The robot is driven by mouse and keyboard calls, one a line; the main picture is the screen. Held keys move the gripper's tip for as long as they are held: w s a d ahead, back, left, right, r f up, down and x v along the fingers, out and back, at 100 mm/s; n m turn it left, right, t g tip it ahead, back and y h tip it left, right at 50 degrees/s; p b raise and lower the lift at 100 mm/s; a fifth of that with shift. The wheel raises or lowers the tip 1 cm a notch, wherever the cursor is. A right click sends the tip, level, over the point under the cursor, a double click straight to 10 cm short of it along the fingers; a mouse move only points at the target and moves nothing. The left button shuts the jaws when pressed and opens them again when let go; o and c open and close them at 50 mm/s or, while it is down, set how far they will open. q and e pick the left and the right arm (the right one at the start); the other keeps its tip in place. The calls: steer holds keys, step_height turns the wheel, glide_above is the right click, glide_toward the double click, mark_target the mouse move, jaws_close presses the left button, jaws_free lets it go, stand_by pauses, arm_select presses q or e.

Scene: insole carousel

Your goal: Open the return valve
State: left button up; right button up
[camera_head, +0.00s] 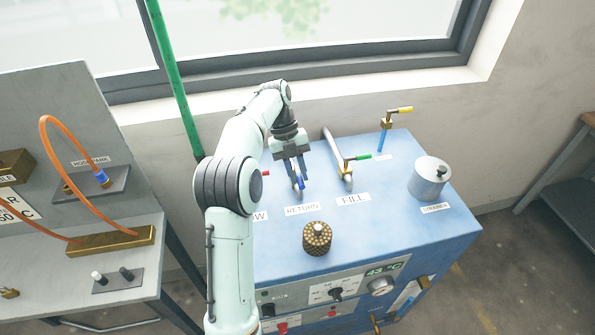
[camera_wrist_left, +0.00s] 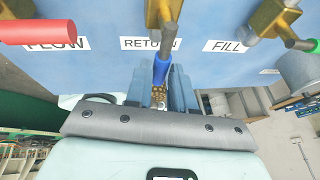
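The return valve, a brass valve with a blue handle (camera_wrist_left: 161,70), sits behind the RETURN label (camera_head: 302,209) on the blue cabinet. In the head view its blue handle (camera_head: 299,184) shows at the tips of my left gripper (camera_head: 298,180). In the left wrist view, the fingers of my left gripper (camera_wrist_left: 161,88) stand close on both sides of the handle, with a gap about as wide as the handle, so they look shut on it. The valve's brass body (camera_wrist_left: 163,12) is partly cut off there. My right gripper is not in view.
The red FLOW handle (camera_wrist_left: 38,31) is left of the return valve; the green FILL handle (camera_head: 358,157) is right. A green pole (camera_head: 174,75) rises behind.

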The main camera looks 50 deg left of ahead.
arm_select(q)
steer(key=shift+o, duration=1.1)
steer(key=p+v, duration=0.2)
steer(key=v, duration=0.5)
steer(key=shift+r+p, duration=0.3)
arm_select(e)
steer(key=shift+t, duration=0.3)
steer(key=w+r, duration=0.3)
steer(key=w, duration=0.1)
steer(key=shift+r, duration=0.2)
arm_select(q)
steer(key=shift+s+a, duration=0.1)
steer(key=shift+s, duration=0.05)
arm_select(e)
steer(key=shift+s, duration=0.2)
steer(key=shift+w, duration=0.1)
arm_select(q)
steer(key=shift+f, duration=0.1)
